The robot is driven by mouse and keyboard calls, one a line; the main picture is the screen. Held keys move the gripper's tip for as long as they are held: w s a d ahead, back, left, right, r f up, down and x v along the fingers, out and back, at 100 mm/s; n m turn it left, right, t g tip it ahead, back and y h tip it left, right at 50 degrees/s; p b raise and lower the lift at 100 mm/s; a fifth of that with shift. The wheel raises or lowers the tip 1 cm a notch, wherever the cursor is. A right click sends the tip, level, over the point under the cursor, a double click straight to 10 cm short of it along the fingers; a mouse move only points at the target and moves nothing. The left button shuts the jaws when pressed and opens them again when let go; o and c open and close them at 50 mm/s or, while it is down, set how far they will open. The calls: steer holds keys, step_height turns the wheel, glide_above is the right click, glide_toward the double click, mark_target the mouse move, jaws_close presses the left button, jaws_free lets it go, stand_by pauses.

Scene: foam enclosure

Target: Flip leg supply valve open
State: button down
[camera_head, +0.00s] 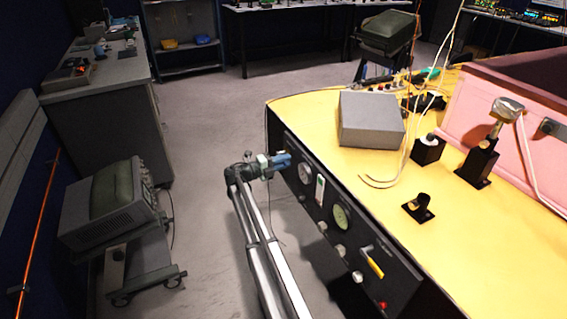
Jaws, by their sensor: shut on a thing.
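A black panel (322,228) on the front side of the yellow-topped table carries dials and valves. A yellow lever (373,266) sits tilted at the panel's near right end, away from my gripper. Which valve is the leg supply cannot be read.
A round gauge (305,172), a green dial (341,217) and a red knob (383,305) are on the panel. A grey box (371,119) and black mounts stand on the yellow tabletop (400,190). A wheeled instrument cart (118,215) stands left.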

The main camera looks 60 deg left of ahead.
steer(key=c, duration=1)
jaws_free()
steer(key=shift+c, duration=0.2)
steer(key=shift+s, duration=0.15)
steer(key=s, duration=1.3)
steer(key=shift+s, duration=0.25)
